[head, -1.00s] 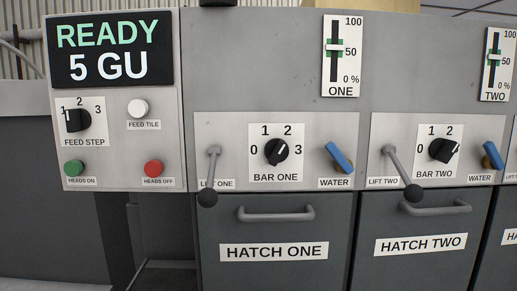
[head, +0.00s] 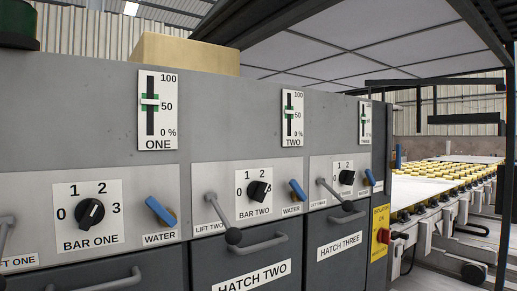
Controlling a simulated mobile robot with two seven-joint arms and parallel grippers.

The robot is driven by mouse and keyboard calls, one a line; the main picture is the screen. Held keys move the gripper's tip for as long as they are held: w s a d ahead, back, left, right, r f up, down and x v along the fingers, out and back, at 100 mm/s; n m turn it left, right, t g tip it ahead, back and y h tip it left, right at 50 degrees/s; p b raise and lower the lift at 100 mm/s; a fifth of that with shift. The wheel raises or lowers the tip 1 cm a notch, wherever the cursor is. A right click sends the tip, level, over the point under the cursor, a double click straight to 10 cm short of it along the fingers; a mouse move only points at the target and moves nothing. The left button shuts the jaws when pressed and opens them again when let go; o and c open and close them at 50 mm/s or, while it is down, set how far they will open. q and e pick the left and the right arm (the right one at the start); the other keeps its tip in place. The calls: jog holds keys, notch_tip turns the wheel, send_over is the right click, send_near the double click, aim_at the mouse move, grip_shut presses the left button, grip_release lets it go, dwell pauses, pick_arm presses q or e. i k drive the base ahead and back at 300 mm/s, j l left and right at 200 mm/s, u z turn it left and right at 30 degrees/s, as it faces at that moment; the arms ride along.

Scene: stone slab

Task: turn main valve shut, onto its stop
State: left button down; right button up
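No thing labelled main valve shows in the head view. Blue lever handles labelled WATER sit on the panel: one beside BAR ONE (head: 160,211), one beside BAR TWO (head: 298,190) and a smaller one at station three (head: 370,177). All three are tilted, upper end to the left. A small blue upright piece (head: 398,157) shows past the cabinet's far end; I cannot tell what it is. Neither of my grippers is in view.
The grey cabinet (head: 100,110) runs away to the right, with lift levers, bar knobs and hatch handles jutting out. A yellow isolator box (head: 380,229) with a red handle is on its far end. Beyond it is a roller conveyor (head: 455,175) with yellow rollers.

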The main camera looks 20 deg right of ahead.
aim_at(393, 166)
jog(key=z, duration=1.6)
jog(key=i+l+u, duration=0.2)
jog(key=u, duration=0.8)
jog(key=i+l+u, duration=0.1)
jog(key=l+u, duration=0.4)
jog(key=l, duration=0.15)
jog(key=l+u, duration=0.15)
jog(key=l, duration=0.25)
jog(key=i+l+u, duration=0.1)
jog(key=l, duration=0.3)
jog(key=l+u, duration=0.15)
jog(key=l, duration=1.4)
